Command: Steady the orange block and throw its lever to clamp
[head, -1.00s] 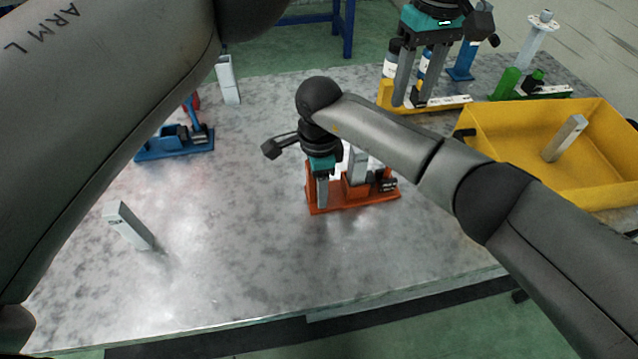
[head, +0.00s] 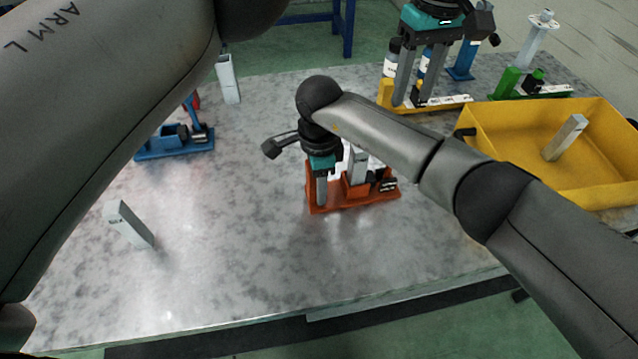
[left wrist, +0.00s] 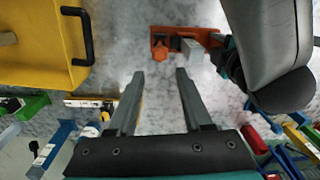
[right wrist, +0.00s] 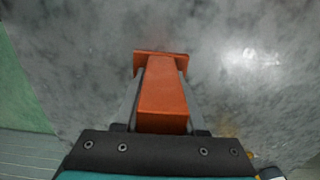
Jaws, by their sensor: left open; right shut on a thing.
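The orange block (head: 362,198) stands on the metal table with a grey bar (head: 358,165) upright in it and a black part at its right end. My right gripper (head: 325,192) points down at its left end. In the right wrist view its fingers are closed on both sides of an orange part of the block (right wrist: 162,100). My left gripper (head: 412,100) is open and empty, behind and to the right of the block. In the left wrist view the orange block (left wrist: 205,34) lies beyond the open fingers (left wrist: 160,75). I cannot clearly make out the lever.
A yellow bin (head: 600,190) with a grey bar inside is at right. Yellow (head: 455,102), green (head: 545,92) and blue (head: 175,146) blocks stand around. Loose grey bars (head: 130,226) (head: 228,80) stand at left. The table's front middle is clear.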

